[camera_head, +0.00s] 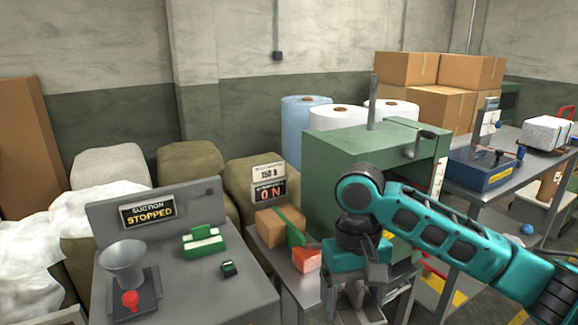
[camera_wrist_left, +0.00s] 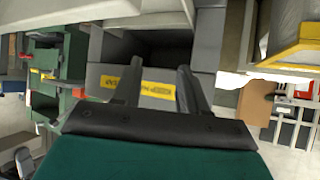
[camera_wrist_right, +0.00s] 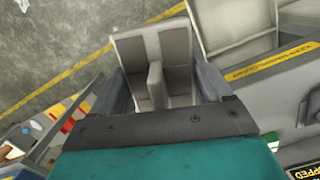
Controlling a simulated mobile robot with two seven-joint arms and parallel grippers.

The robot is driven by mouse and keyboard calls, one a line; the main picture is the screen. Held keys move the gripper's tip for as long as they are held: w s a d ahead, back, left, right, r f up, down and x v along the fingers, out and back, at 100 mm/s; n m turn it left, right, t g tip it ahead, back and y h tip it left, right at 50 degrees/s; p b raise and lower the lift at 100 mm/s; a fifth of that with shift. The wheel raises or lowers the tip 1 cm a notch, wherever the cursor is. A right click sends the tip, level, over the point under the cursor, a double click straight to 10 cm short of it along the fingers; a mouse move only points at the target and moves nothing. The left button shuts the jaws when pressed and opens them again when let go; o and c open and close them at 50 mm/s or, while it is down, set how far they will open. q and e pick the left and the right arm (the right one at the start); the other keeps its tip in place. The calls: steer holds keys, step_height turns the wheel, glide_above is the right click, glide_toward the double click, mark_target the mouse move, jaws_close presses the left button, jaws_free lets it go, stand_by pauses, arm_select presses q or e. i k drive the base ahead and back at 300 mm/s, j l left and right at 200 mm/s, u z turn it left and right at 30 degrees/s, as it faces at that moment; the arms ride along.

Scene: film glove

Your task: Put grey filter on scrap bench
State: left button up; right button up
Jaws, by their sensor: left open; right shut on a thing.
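My right gripper (camera_head: 355,292) is at the lower middle of the head view, in front of the green machine. It is shut on a grey box-like piece with a divider, which I take for the grey filter (camera_wrist_right: 176,48); it fills the space between the fingers (camera_wrist_right: 160,88) in the right wrist view. My left gripper (camera_wrist_left: 158,88) is open and empty in its wrist view, in front of a grey compartment with a yellow label (camera_wrist_left: 137,85). The left arm is not in the head view. No bench is readably marked as the scrap bench.
A grey bench (camera_head: 190,283) with a "SUCTION STOPPED" sign (camera_head: 147,210), metal funnel (camera_head: 123,262) and green block (camera_head: 204,242) stands at left. The green machine (camera_head: 345,150) stands behind my right gripper. Another bench (camera_head: 475,180) at right holds a blue box (camera_head: 484,172) and a white package (camera_head: 547,132).

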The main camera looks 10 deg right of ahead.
mark_target(511, 154)
steer(key=i+l+u, duration=0.1)
steer(key=l, duration=0.65)
steer(key=l+u, duration=0.1)
steer(key=l, duration=0.7)
steer(key=i+l+u, duration=0.1)
steer(key=l, duration=0.65)
steer(key=l+u, duration=0.1)
steer(key=l, duration=0.7)
steer(key=l+u, duration=0.1)
steer(key=l, duration=0.65)
steer(key=k+l+u, duration=0.1)
steer(key=l, duration=0.7)
steer(key=l+u, duration=0.1)
steer(key=l, duration=0.65)
steer(key=k+l+u, duration=0.1)
steer(key=l, duration=0.65)
steer(key=k, duration=0.05)
